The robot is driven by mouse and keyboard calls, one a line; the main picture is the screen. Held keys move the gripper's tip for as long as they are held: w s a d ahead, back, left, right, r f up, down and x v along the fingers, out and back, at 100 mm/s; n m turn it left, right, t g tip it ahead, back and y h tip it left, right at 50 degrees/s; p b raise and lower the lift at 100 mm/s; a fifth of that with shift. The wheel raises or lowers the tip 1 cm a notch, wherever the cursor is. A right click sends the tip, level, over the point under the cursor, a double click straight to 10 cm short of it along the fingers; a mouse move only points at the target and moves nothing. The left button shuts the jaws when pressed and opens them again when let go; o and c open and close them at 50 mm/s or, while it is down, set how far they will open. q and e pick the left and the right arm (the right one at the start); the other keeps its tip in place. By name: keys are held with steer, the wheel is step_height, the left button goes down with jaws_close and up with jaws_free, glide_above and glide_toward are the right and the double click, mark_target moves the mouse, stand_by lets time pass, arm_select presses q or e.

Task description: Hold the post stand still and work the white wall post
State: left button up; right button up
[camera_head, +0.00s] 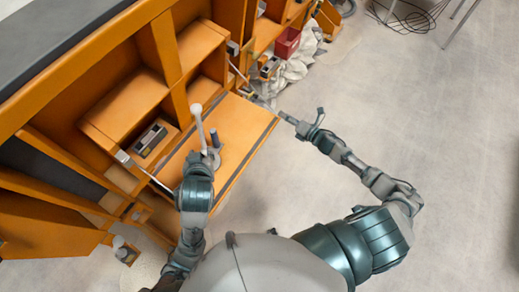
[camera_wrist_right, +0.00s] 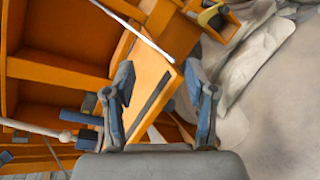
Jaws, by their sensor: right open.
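The white wall post (camera_head: 200,126) has a round knob on top and rises over the orange fold-down shelf in the head view. Its lower end is at my left gripper (camera_head: 211,154), where my arm hides the contact and the stand. A pale rod with a round end (camera_wrist_right: 40,131), perhaps the same post, lies at the left of the right wrist view beside blue parts. I cannot tell whether the left gripper is closed on anything. My right gripper (camera_head: 303,115) is open and empty beyond the shelf's right edge; its spread fingers also show in the right wrist view (camera_wrist_right: 160,88).
The orange cabinet (camera_head: 163,45) with open compartments runs along the left. Its shelf (camera_head: 236,127) has a dark edge strip, and thin stays flank it. A dark box (camera_head: 150,140) sits in one compartment. A red bin (camera_head: 287,42) and pale crumpled sheeting stand beyond.

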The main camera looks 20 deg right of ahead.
steer(key=s+a+r+n+y, duration=0.2)
steer(key=a+r+n+y, duration=0.1)
steer(key=a+n, duration=0.2)
steer(key=n+g+y, duration=0.4)
steer(key=n+y, duration=0.1)
steer(key=n, duration=0.7)
glide_toward(216, 139)
steer(key=x, duration=0.3)
steer(key=f+x, duration=0.1)
steer(key=x, duration=0.3)
steer(key=f+x, duration=0.1)
steer(key=x, duration=0.3)
steer(key=shift+w+d+f, duration=0.15)
steer(key=shift+w+d, duration=0.1)
steer(key=shift+w, duration=0.15)
arm_select(q)
steer(key=shift+d, duration=0.1)
steer(key=shift+d, duration=0.2)
arm_select(e)
steer(key=shift+d, duration=0.15)
steer(key=shift+c, duration=0.3)
